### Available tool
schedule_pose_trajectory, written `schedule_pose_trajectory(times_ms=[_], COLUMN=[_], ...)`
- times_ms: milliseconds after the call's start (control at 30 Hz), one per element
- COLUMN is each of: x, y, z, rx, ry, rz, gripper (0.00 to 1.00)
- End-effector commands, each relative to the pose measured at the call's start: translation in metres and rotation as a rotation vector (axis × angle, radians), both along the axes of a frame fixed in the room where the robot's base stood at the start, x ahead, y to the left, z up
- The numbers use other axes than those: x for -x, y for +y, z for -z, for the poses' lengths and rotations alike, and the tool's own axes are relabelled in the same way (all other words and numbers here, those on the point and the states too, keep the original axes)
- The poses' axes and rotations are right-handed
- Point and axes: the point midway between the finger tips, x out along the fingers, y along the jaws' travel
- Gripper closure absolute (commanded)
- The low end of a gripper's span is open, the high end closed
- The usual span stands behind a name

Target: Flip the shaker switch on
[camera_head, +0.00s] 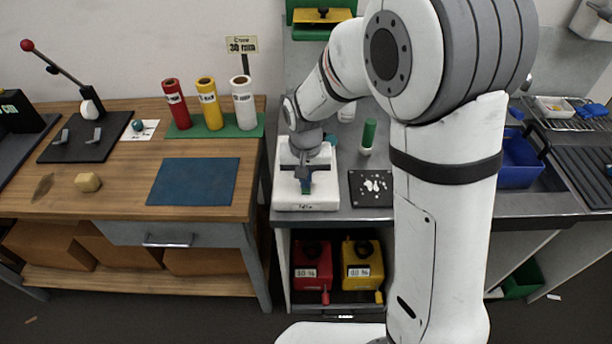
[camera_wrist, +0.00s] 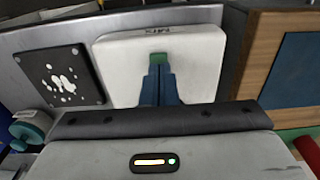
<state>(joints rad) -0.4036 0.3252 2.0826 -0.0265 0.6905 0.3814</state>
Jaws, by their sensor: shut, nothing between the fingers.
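The shaker is a white box (camera_head: 290,201) on the grey bench, with a dark label on its front edge. It fills the middle of the wrist view (camera_wrist: 205,62). A small green piece, seemingly the switch (camera_wrist: 160,58), shows near the labelled edge, right at my fingertips. My gripper (camera_head: 305,183) points down over the shaker, and its blue fingers are shut together and empty in the wrist view (camera_wrist: 159,75). I cannot tell whether the fingertips touch the green piece. The fingers hide part of it, and its on or off position is unclear.
A black plate with white spots (camera_head: 371,187) lies right of the shaker. A green-capped bottle (camera_head: 367,137) stands behind it. The wooden table with a blue mat (camera_head: 194,181) is to the left. Red (camera_head: 312,262) and yellow (camera_head: 361,262) boxes sit below the bench.

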Motion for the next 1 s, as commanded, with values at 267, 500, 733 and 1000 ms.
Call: schedule_pose_trajectory(times_ms=[267,500,733,1000], x=[-0.002,0.001,0.002,0.002], y=[0.001,0.001,0.000,0.000], z=[-0.070,-0.112,-0.125,-0.125], rx=[-0.010,-0.009,-0.009,-0.008], ry=[-0.025,-0.024,-0.024,-0.024], rz=[-0.001,-0.001,0.000,0.001], gripper=[1.00,1.00,1.00,1.00])
